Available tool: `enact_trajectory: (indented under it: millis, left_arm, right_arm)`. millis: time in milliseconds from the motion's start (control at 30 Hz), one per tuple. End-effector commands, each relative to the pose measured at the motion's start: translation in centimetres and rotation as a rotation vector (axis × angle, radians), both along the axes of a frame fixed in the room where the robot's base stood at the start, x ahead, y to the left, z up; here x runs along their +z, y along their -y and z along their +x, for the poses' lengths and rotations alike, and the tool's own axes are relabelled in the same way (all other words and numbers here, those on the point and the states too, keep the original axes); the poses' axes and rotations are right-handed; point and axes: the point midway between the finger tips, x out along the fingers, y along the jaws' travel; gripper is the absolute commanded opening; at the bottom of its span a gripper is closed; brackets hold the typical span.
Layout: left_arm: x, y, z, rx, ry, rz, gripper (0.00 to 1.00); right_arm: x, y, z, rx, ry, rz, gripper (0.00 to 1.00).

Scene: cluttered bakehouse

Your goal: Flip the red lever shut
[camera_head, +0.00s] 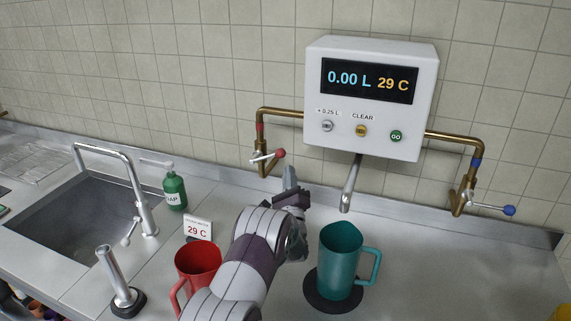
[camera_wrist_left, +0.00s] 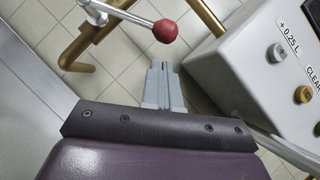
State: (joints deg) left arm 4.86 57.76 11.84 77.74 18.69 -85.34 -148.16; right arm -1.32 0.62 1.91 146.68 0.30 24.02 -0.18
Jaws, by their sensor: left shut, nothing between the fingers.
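The red lever (camera_head: 280,153) is a white handle with a red ball tip, on the brass pipe valve left of the white dispenser box. It sticks out sideways to the right in the head view. In the left wrist view its red ball (camera_wrist_left: 165,31) is just beyond my fingertips. My left gripper (camera_head: 289,172) is shut and empty, slightly below and right of the ball, seemingly apart from it. The shut fingers (camera_wrist_left: 161,68) show in the wrist view too. My right gripper is not in view.
The dispenser box (camera_head: 372,150) has a spout (camera_head: 351,185) above a teal jug (camera_head: 340,262). A blue lever (camera_head: 508,210) is on the right pipe. A red mug (camera_head: 197,262) stands left of my arm, with a sign (camera_head: 198,229), soap bottle (camera_head: 175,191) and sink (camera_head: 80,215) beyond.

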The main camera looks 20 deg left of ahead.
Motion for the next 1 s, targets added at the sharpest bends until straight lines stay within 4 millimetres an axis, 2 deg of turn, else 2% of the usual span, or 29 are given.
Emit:
enact_trajectory:
  millis: [33,167,667,1000]
  left_arm:
    - [1.0,-0.4,0.1,0.0,0.001,0.001,0.0]
    - [1.7,-1.1,0.2,0.0,0.0,0.0,0.0]
    - [1.8,-1.3,0.3,-0.001,0.001,-0.007,0.0]
    - [3.7,-1.6,0.3,-0.002,0.012,-0.152,0.0]
  right_arm:
    - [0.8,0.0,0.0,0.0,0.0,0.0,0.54]
    - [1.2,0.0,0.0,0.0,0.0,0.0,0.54]
    - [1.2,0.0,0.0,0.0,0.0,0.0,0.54]
    - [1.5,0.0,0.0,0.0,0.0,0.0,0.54]
